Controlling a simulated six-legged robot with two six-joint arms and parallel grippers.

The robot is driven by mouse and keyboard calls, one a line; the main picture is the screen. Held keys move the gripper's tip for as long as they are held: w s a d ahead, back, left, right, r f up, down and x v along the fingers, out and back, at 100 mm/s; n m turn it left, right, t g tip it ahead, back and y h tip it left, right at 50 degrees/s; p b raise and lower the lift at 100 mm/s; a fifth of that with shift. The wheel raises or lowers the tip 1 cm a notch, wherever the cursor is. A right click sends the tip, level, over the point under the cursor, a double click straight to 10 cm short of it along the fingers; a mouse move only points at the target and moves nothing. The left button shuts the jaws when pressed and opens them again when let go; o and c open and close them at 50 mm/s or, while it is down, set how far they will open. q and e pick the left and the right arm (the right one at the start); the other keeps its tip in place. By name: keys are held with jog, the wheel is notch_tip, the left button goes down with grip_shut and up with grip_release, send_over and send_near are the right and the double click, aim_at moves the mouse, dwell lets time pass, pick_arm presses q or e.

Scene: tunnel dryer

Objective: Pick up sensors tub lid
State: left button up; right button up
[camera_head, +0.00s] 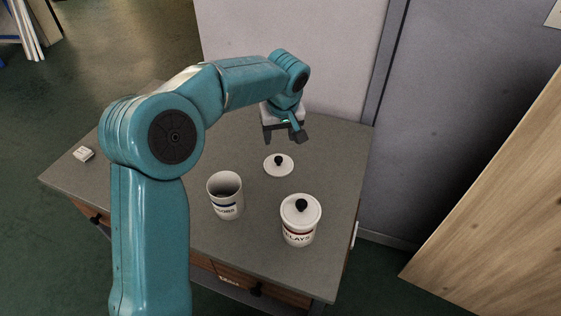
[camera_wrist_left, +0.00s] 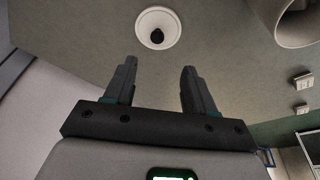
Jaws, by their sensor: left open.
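The sensors tub lid (camera_head: 278,166) is a white disc with a black knob. It lies on the grey table top behind the two tubs. The lid also shows in the left wrist view (camera_wrist_left: 166,22), just beyond the fingertips. The open white sensors tub (camera_head: 225,199), with a partly readable label, stands in front of it to the left. My left gripper (camera_head: 285,136) is open and empty, behind and above the lid, not touching it. Its two fingers show apart in the left wrist view (camera_wrist_left: 156,66). My right gripper is not in view.
A lidded white tub (camera_head: 299,234) labelled RELAYS stands at the front right of the table (camera_head: 335,150). A small white block (camera_head: 83,154) lies at the far left. A pale wall stands behind the table. A wooden board (camera_head: 500,200) is at the right.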

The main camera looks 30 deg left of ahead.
pick_arm(q)
send_over(279, 158)
jog(key=s+d, duration=0.1)
jog(key=s, duration=0.1)
notch_tip(279, 158, down, 6)
jog(key=shift+r, duration=0.2)
jog(key=shift+s+f, duration=0.1)
jog(key=shift+f, duration=0.1)
jog(key=x, duration=0.6)
jog(key=shift+w+d+p, duration=0.15)
jog(key=shift+w+p, duration=0.25)
jog(key=shift+r, duration=0.1)
grip_shut()
